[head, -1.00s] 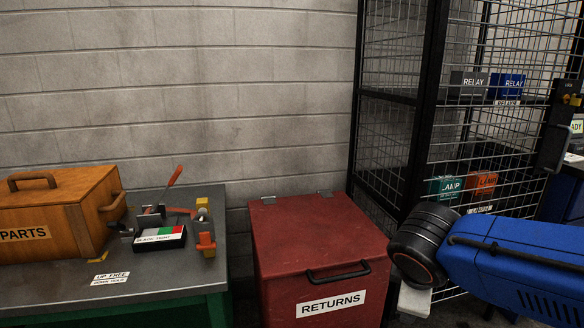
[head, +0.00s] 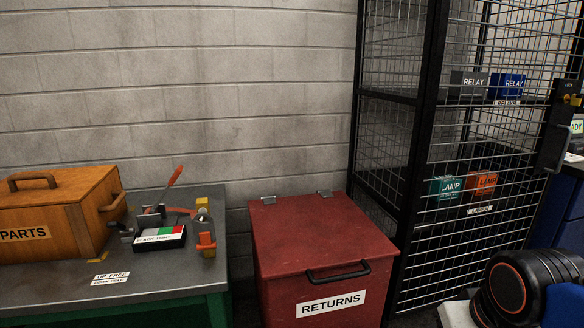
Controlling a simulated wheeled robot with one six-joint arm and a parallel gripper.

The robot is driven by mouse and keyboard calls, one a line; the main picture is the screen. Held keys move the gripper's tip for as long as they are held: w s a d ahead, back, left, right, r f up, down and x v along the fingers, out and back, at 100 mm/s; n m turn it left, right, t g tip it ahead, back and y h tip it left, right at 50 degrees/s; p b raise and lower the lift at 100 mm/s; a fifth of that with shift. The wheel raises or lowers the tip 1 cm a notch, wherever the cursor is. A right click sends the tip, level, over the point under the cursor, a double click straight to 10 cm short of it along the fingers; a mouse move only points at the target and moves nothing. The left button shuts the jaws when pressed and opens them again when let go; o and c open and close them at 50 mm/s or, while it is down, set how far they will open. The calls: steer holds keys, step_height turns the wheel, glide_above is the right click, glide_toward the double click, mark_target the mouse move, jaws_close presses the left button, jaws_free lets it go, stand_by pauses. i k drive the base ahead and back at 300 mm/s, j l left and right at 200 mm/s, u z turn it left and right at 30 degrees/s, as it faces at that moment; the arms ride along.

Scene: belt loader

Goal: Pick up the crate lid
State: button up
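A wooden crate (head: 88,238) labelled PARTS stands at the left end of the dark table. Its lid (head: 75,186) lies on top, with a brown handle (head: 32,180) on it. The left part of the crate is cut off by the picture edge. My arm shows at the lower right, far from the crate, as a blue link with a black joint. My gripper is not in view.
A clamp fixture with a red lever (head: 174,176) and an orange-and-grey tool (head: 205,235) are right of the crate on the table (head: 150,268). A red RETURNS bin (head: 318,235) stands beside it. A black wire cage (head: 425,130) holds relay and lamp boxes.

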mark_target(20, 190)
steer(key=u, duration=1.65)
